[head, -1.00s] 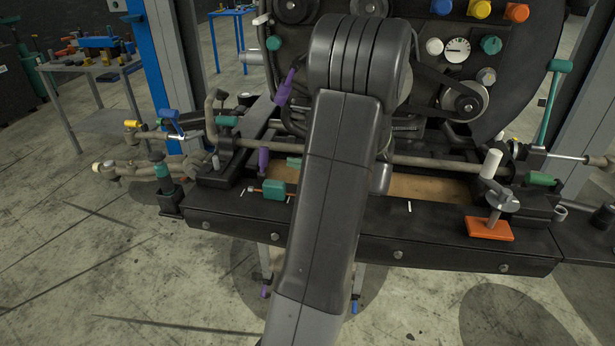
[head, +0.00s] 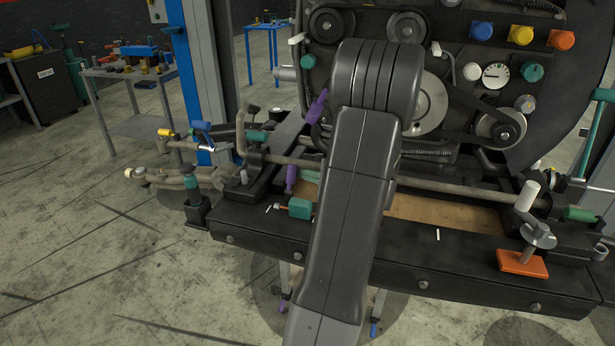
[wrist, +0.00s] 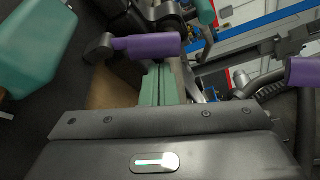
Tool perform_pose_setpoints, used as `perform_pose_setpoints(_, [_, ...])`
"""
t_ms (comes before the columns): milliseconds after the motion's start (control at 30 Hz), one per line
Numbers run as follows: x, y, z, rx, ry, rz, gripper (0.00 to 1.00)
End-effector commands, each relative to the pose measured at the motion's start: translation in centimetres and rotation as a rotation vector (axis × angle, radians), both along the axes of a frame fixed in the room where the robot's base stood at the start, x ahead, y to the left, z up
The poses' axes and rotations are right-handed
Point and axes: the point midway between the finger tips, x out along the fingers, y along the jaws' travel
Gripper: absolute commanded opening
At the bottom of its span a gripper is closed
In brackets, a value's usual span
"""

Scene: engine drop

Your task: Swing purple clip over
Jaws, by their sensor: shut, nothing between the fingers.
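A purple clip handle (head: 291,178) stands upright at the left end of the bench's wooden-floored opening in the head view. In the wrist view this purple handle (wrist: 147,46) lies across the picture, just beyond my fingertips, on a dark pivot. My gripper (wrist: 160,70) has its pale green fingers shut together and empty. A bit of my gripper (head: 311,176) shows just right of the handle in the head view; my arm hides the rest. Contact with the handle cannot be told. A second purple handle (head: 317,106) is higher up, tilted; a purple part (wrist: 304,71) also shows at the wrist view's right edge.
A teal block (head: 300,208) sits just below the purple handle, and a teal block (wrist: 32,40) fills the wrist view's upper left. A long grey bar (head: 440,188) crosses the bench. An orange-based clamp (head: 522,263) is at right. The engine panel (head: 455,75) stands behind.

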Motion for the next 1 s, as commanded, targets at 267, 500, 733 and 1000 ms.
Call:
perform_pose_setpoints(267, [-0.17, 0.03, -0.05, -0.013, -0.039, 0.0, 0.0])
perform_pose_setpoints(500, [-0.3, 0.07, 0.03, -0.021, -0.066, 0.0, 0.0])
perform_pose_setpoints(733, [-0.44, 0.13, 0.12, -0.032, -0.098, 0.0, 0.0])
perform_pose_setpoints(1000, [-0.72, 0.23, 0.06, -0.05, -0.157, 0.001, 0.0])
